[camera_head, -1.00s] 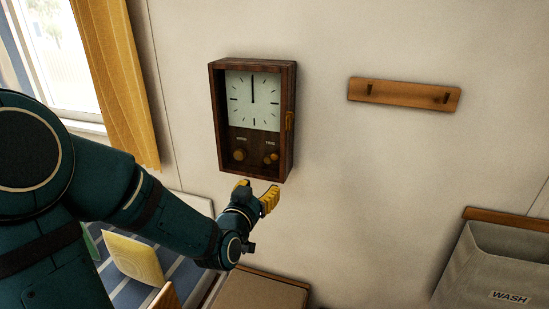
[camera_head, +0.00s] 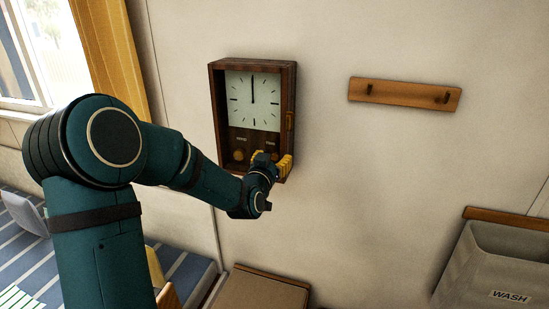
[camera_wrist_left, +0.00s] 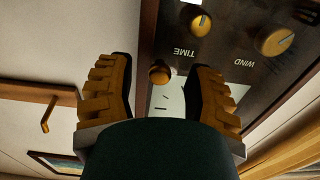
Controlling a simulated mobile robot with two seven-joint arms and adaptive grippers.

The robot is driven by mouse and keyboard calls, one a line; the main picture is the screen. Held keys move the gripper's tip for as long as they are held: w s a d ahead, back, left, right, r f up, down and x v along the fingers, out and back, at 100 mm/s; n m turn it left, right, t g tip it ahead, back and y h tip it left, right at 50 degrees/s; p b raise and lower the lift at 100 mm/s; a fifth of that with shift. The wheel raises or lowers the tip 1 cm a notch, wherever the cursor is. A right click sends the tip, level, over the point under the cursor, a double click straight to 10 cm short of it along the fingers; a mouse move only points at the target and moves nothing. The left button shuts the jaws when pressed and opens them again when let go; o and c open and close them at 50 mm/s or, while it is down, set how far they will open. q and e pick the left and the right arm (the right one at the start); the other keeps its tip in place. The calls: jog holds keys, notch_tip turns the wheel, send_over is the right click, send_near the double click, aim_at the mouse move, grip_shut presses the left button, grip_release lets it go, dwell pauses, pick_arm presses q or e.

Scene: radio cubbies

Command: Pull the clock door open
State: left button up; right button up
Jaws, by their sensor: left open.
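The wooden wall clock (camera_head: 253,105) hangs on the wall, with a pale dial and two knobs below it. Its door looks shut. My right gripper is not in view.
A wooden peg rail (camera_head: 404,95) is on the wall to the right. A grey WASH bin (camera_head: 490,265) is at lower right. A box-like surface (camera_head: 258,291) lies below the clock. The yellow curtain (camera_head: 110,55) and window are at left.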

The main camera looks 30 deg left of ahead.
pick_arm(q)
jog(key=shift+w+a, duration=0.1)
jog(key=shift+w, duration=0.4)
grip_shut()
